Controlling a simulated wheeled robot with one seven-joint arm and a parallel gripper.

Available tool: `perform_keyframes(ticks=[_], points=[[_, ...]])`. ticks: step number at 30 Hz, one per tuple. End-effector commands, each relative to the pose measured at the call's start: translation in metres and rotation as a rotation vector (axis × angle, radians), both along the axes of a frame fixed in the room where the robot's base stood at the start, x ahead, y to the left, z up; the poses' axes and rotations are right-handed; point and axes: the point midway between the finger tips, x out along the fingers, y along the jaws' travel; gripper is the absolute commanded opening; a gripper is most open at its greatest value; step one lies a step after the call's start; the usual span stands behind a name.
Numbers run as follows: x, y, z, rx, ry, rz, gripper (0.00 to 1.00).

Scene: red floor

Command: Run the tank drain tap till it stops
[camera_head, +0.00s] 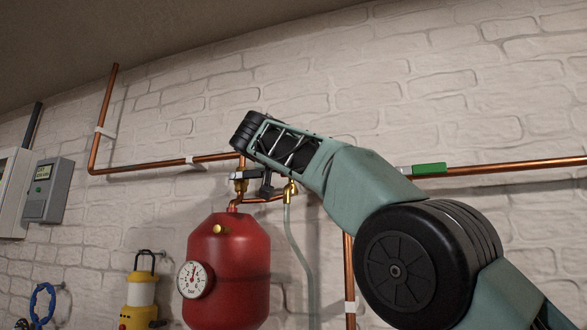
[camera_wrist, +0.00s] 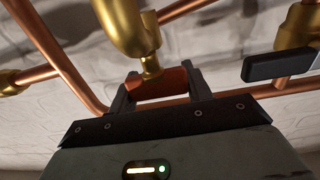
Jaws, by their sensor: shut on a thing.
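The drain tap (camera_wrist: 125,28) is brass and hangs in the upper middle of the wrist view. Its short stem meets a red-orange handle (camera_wrist: 160,83). My gripper (camera_wrist: 157,92) is shut on this handle, with one dark finger at each end of it. In the head view a brass tap (camera_head: 291,191) sits at the end of a copper branch right of the red tank (camera_head: 229,265), with a pale clear hose (camera_head: 297,245) hanging from it. My wrist and forearm cross above it, and the handle cannot be made out there.
A brass valve with a dark lever (camera_wrist: 278,66) stands close right of my gripper in the wrist view. Copper pipes (camera_wrist: 55,60) run close by. A gauge (camera_head: 195,279) is on the tank. A green tag-like piece (camera_head: 429,169) lies along the wall pipe. A yellow lantern (camera_head: 140,290) hangs at left.

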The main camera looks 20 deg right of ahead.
Motion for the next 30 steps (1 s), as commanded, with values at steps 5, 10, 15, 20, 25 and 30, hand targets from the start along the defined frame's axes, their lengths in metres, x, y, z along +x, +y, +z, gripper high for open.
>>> perform_keyframes(ticks=[5,10,15,20,25,30], points=[[0.000,0.000,0.001,-0.001,-0.002,0.000,0.26],[0.000,0.000,0.001,-0.001,-0.002,0.000,0.71],[0.000,0.000,0.000,-0.001,-0.001,0.001,0.71],[-0.007,0.005,-0.001,0.000,-0.002,0.002,0.71],[-0.030,0.023,-0.003,0.000,-0.002,0.006,0.71],[-0.062,0.048,-0.003,0.001,-0.004,0.007,0.71]])
